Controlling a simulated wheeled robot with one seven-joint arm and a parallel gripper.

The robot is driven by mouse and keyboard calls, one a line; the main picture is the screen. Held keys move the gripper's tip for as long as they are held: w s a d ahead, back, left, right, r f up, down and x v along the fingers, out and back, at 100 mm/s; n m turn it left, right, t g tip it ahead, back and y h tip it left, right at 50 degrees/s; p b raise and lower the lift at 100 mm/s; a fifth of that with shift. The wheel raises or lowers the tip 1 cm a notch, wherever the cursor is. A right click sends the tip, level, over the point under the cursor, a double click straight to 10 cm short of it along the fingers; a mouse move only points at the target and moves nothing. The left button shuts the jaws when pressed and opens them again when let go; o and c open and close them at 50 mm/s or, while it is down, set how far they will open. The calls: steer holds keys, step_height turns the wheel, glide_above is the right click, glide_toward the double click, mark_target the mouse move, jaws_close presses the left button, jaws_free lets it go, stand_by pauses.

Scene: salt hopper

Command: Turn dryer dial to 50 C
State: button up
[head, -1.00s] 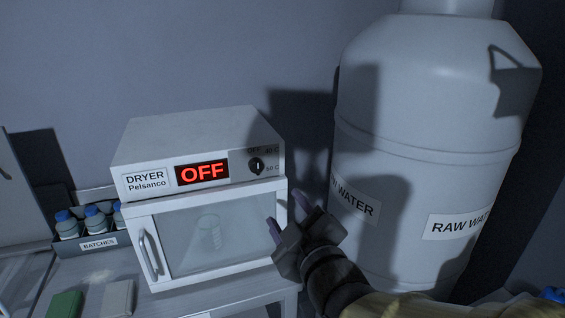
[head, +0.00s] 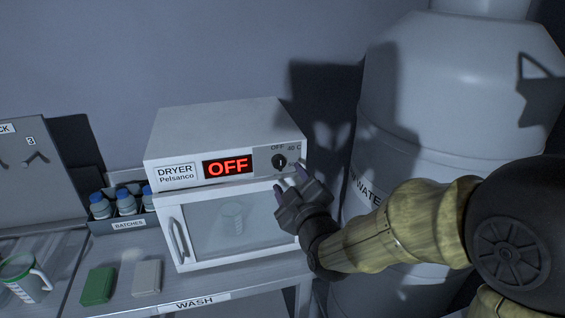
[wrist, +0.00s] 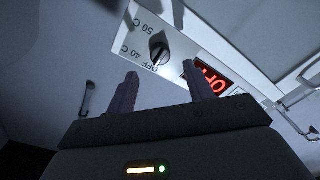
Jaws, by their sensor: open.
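The white dryer (head: 215,142) stands on the bench, with a red display (head: 228,167) reading OFF. Its black dial (head: 279,161) is at the right of the front panel, its white mark pointing up toward the OFF label. The dial also shows in the wrist view (wrist: 158,50), with OFF, 40 C and 50 C printed around it. My gripper (head: 288,190) is open and empty, just below and right of the dial, not touching it. In the wrist view the two purple fingers (wrist: 160,85) point toward the panel with the dial between and beyond them.
A large raw water tank (head: 440,95) stands close at the right of the dryer. A batches rack (head: 122,222) with blue-capped bottles is at the left.

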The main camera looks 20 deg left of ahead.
mark_target(281, 166)
steer(key=p+x, duration=0.1)
steer(key=x, duration=0.5)
steer(key=shift+w+a+p, duration=0.15)
steer(key=shift+p, duration=0.25)
steer(key=c, duration=1)
